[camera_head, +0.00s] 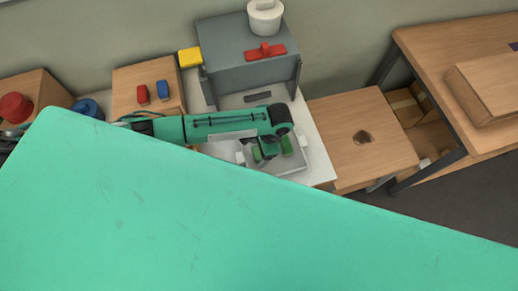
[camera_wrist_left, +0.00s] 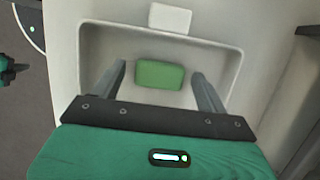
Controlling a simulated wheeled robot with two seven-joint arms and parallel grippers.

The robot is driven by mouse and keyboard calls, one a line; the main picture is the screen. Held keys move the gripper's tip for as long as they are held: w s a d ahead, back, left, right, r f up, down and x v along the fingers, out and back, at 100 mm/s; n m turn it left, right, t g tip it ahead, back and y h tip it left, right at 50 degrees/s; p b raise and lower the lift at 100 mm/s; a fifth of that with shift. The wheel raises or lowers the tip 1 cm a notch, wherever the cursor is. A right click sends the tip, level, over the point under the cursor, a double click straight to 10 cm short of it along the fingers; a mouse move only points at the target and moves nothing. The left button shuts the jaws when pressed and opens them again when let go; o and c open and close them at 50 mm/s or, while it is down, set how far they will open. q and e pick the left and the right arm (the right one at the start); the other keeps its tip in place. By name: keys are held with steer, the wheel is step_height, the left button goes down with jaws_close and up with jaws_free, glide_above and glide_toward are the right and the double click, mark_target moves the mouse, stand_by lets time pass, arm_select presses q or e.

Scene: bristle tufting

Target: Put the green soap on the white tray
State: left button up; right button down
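The green soap (camera_wrist_left: 160,75) is a small rounded block lying in the shallow white tray (camera_wrist_left: 232,70), as the left wrist view shows. It also shows in the head view (camera_head: 257,154), partly covered by my gripper. The tray has a white block-shaped handle (camera_wrist_left: 170,18) on its rim. My left gripper (camera_wrist_left: 157,85) is open above the tray, with one finger on each side of the soap and gaps to both.
A wooden box (camera_head: 125,83) with red and blue blocks is at left. A wooden stool (camera_head: 350,165) is at right. A large teal surface hides the foreground.

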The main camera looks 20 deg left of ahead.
arm_select(q)
steer(key=shift+w+r, duration=0.1)
steer(key=shift+r, duration=0.2)
steer(key=b+v, duration=0.2)
steer(key=v, duration=0.9)
steer(key=shift+d+r, duration=0.2)
steer(key=shift+r, duration=0.15)
